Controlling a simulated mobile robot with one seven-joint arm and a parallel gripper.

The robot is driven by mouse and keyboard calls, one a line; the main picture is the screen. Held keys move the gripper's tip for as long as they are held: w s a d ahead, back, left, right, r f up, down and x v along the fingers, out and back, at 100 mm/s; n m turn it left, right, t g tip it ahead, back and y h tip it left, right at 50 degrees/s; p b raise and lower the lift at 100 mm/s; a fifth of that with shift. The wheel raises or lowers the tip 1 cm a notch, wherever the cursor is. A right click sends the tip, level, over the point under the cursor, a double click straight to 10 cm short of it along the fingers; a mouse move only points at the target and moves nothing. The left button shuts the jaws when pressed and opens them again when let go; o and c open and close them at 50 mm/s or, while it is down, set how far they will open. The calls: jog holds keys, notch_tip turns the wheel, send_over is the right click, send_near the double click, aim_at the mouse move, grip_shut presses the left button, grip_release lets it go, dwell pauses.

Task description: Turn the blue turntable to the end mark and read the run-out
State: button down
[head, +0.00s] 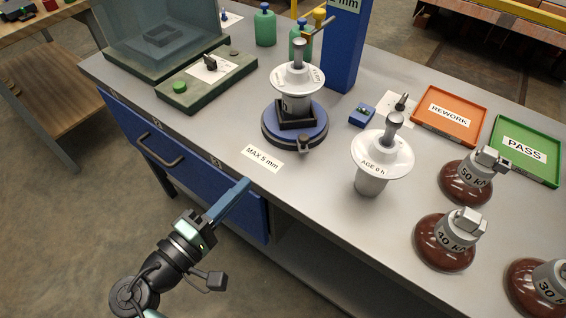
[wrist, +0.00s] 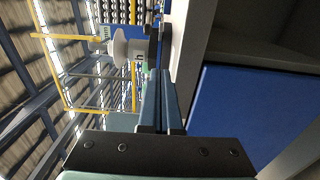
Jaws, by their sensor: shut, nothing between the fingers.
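The blue turntable (head: 268,124) sits on the grey bench near its front edge, with a black clamp block on top. A white insulator (head: 297,78) with a grey metal pin stands upright on it. A small dark knob (head: 304,143) sticks out at the turntable's front right rim. A tall blue post (head: 343,45) stands behind. A label reading MAX 5 mm (head: 262,157) lies in front. My gripper (head: 246,183) is shut and empty, by the bench's front edge, apart from the turntable. In the wrist view its fingers (wrist: 160,100) lie side by side; the white insulator (wrist: 130,47) shows sideways beyond them.
Another white insulator (head: 380,160) stands to the right. Brown-based insulators (head: 445,242) marked in kN stand at the right front. Orange REWORK (head: 449,135) and green PASS (head: 556,184) trays lie behind. A green control box (head: 207,78) is at left. Bench top between gripper and turntable holds only the label.

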aim_at(302, 154)
jog(key=x, duration=0.7)
jog(key=shift+w+d, duration=0.3)
jog(key=shift+d, duration=1.15)
jog(key=shift+w+d, duration=0.1)
jog(key=shift+d, duration=0.5)
jog(key=shift+d, duration=0.85)
